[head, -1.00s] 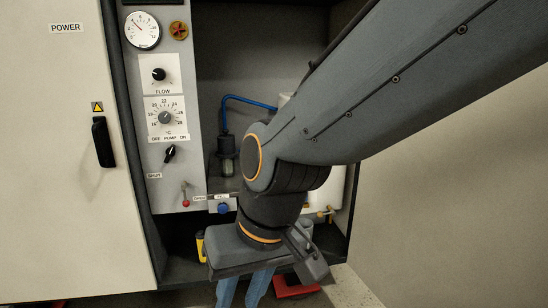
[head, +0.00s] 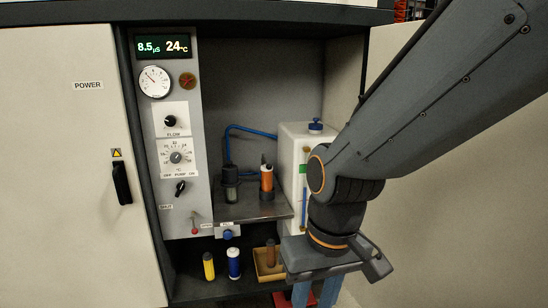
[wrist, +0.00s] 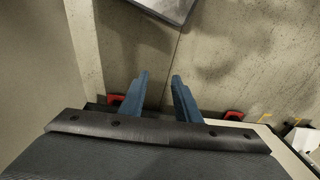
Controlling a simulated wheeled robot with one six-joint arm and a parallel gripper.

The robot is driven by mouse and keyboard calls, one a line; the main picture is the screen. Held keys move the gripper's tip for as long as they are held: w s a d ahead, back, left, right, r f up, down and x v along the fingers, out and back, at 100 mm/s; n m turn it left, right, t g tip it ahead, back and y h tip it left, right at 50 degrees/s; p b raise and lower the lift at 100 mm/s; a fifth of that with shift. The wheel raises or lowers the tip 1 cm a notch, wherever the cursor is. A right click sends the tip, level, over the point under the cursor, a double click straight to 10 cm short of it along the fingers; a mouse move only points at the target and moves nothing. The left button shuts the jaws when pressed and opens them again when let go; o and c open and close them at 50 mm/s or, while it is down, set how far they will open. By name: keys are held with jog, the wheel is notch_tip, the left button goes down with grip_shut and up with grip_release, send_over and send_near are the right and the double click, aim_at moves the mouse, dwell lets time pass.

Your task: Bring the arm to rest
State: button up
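My gripper (head: 316,294) hangs at the lower right of the head view, pointing down, in front of the cabinet's right side. Its fingertips are cut off by the bottom edge of that view. In the wrist view my gripper (wrist: 157,82) shows two blue fingers apart with bare floor between them. It is open and holds nothing. My arm comes in from the upper right and covers part of the white tank.
The cabinet has a control panel (head: 174,140), a white tank (head: 294,158) and a shelf (head: 262,209) with an orange-topped cartridge (head: 267,180). A closed door (head: 75,170) is at left.

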jog(key=s+d+r+m+h+p, duration=0.1)
jog(key=s+d+r+m+p, duration=0.1)
jog(key=d+r+p, duration=1.1)
jog(key=shift+r+m+p, duration=0.6)
jog(key=shift+r+p, duration=0.45)
jog(key=shift+p, duration=1.95)
